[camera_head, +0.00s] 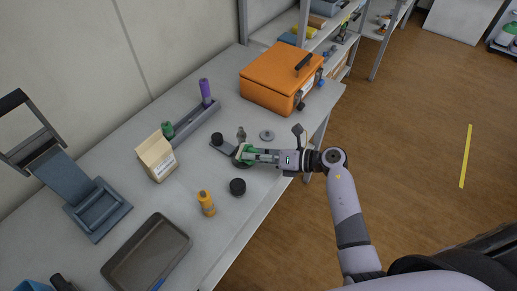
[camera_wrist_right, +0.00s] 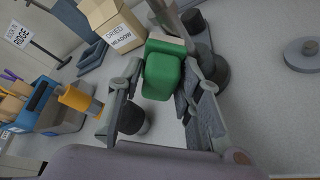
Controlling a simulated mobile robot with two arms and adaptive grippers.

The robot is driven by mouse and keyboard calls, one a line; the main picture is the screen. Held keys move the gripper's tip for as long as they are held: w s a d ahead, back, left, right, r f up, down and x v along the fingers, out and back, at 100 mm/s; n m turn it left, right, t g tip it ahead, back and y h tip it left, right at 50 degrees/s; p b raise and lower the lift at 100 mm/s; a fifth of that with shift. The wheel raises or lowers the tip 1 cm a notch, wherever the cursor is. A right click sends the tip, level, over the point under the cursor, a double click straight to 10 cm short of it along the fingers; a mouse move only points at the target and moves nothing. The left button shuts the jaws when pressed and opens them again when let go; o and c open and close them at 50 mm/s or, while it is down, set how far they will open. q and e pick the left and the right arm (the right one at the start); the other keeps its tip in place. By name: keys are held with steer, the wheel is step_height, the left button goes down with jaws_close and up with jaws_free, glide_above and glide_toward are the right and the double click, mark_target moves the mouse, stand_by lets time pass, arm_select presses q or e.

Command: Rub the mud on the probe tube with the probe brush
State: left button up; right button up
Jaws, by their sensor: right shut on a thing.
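My right gripper (camera_head: 250,156) is shut on the green probe brush (camera_wrist_right: 162,74) at the bench's middle. The brush has a green body and a pale bristle face at its far side in the right wrist view. A grey metal tube (camera_head: 241,134), seemingly the probe tube, stands just beyond the brush on a dark holder (camera_head: 222,144). In the right wrist view the tube (camera_wrist_right: 165,15) runs close to the bristle face; I cannot tell whether they touch. Mud on it is not clearly distinguishable. My left gripper is out of view.
A paper box (camera_head: 156,158), an orange bottle (camera_head: 206,204), a black round jar (camera_head: 237,187) and a grey disc (camera_head: 267,136) stand around the gripper. An orange case (camera_head: 281,77) is behind, a rack (camera_head: 194,122) behind left, and a grey tray (camera_head: 120,270) at front left.

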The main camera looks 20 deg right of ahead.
steer(key=shift+w, duration=0.1)
steer(key=shift+w+d+b, duration=0.45)
steer(key=shift+w+d, duration=0.05)
steer(key=shift+d, duration=0.25)
steer(key=shift+w+d+b, duration=0.45)
steer(key=shift+w+d, duration=0.05)
steer(key=shift+d, duration=0.2)
steer(key=shift+w+d, duration=0.15)
steer(key=shift+w, duration=0.15)
steer(key=shift+r, duration=0.1)
steer(key=shift+s+a+p, duration=0.4)
steer(key=shift+s+a, duration=0.15)
steer(key=shift+a, duration=0.1)
steer(key=shift+s+a+p, duration=0.45)
steer(key=shift+s+a, duration=0.35)
steer(key=shift+a, duration=0.25)
steer(key=shift+d, duration=0.1)
